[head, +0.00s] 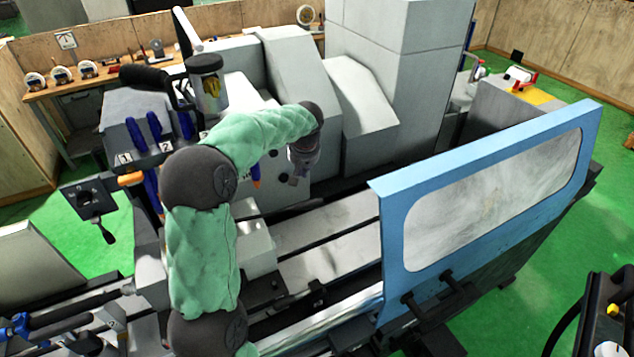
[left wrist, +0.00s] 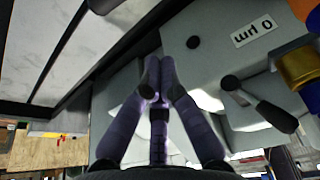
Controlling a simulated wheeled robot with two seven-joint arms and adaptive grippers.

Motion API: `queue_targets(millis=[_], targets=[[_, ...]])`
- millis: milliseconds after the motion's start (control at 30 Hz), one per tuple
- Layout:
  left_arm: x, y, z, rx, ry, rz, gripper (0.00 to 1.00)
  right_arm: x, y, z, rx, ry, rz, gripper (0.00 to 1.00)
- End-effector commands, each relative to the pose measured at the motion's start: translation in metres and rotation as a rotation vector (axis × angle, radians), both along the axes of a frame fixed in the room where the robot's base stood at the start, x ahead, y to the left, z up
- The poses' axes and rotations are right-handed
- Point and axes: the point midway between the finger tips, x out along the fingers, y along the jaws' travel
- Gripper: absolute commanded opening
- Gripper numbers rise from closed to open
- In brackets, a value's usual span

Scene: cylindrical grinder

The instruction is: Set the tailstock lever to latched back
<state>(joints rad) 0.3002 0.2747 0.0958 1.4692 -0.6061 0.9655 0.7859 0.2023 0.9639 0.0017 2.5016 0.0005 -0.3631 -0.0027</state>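A lever with a dark handle (left wrist: 262,106) shows in the left wrist view, on a grey housing (left wrist: 212,45) marked with an upside-down label. The lever slants down to the right from its round pivot. I cannot single it out in the head view, where my left arm covers part of the machine. My left gripper (head: 298,172) hangs above the machine bed in the head view. In the left wrist view its fingers (left wrist: 159,72) come together at the tips with nothing visible between them. They are left of the lever and apart from it. My right gripper is out of view.
A blue guard with a window (head: 390,240) stands right of the bed (head: 325,255). Tall grey housings (head: 395,60) stand behind. A brass-coloured cylinder (left wrist: 298,67) is close beside the lever. A control box with a black handle (head: 103,232) is at the left.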

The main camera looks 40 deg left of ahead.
Motion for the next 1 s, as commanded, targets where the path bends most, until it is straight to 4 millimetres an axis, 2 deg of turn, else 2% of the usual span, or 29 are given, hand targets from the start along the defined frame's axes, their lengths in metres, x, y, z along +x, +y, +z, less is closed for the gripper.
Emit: queue_targets(millis=[367,533,667,1000], targets=[[-0.001,0.002,0.003,0.003,-0.002,0.005,0.00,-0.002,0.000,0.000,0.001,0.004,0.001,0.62],[0.000,0.003,-0.004,0.002,0.001,0.005,0.00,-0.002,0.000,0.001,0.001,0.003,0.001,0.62],[0.003,0.008,-0.019,0.002,0.003,0.005,0.00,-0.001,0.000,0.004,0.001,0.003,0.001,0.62],[0.016,0.022,-0.075,0.002,0.002,0.005,0.00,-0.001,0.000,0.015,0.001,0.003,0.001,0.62]])
